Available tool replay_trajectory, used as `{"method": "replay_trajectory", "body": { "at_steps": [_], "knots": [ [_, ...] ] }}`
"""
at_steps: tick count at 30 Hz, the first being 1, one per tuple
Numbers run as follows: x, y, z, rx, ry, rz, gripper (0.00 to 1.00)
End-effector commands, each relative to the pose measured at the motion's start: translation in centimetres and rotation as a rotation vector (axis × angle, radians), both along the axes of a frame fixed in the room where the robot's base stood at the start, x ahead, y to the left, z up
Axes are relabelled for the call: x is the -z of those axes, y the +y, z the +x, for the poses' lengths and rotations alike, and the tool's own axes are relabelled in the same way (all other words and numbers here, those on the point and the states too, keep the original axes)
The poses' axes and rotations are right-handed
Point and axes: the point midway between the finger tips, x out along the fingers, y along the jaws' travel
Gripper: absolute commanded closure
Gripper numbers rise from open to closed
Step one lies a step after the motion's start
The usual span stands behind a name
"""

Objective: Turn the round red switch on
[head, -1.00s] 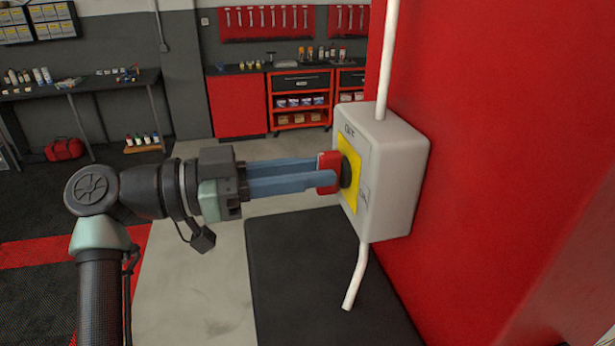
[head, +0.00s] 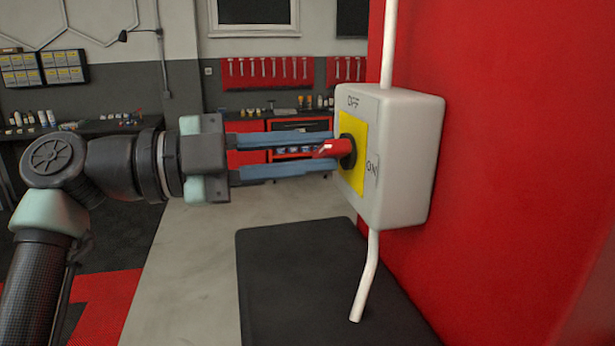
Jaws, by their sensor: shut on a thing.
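The round red switch (head: 335,148) has a red handle on a black round base, set on a yellow plate (head: 352,170) on the face of a light grey box (head: 405,160). The plate side reads OFF at the top and ON at the right. The red handle now lies close to level. My gripper (head: 330,152) reaches in from the left with its two blue fingers, one above and one below the handle. It is shut on the handle. The fingertips hide part of the handle and base.
The box is fixed to a red column (head: 510,150), with white conduit (head: 389,45) above and below it. A dark mat (head: 310,280) lies on the floor below. Workbenches and a red tool cabinet stand at the back, and floor to the left is clear.

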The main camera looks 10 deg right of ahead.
Motion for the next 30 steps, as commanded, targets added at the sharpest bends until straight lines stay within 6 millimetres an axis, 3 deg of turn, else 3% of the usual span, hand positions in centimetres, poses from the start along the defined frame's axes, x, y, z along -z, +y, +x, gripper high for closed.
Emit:
{"method": "replay_trajectory", "body": {
  "at_steps": [15,30],
  "knots": [
    [0.48,0.02,-0.07,0.0,-0.417,0.0,1.0],
    [0.37,0.01,-0.07,0.0,-0.552,-0.001,1.0]
  ]
}}
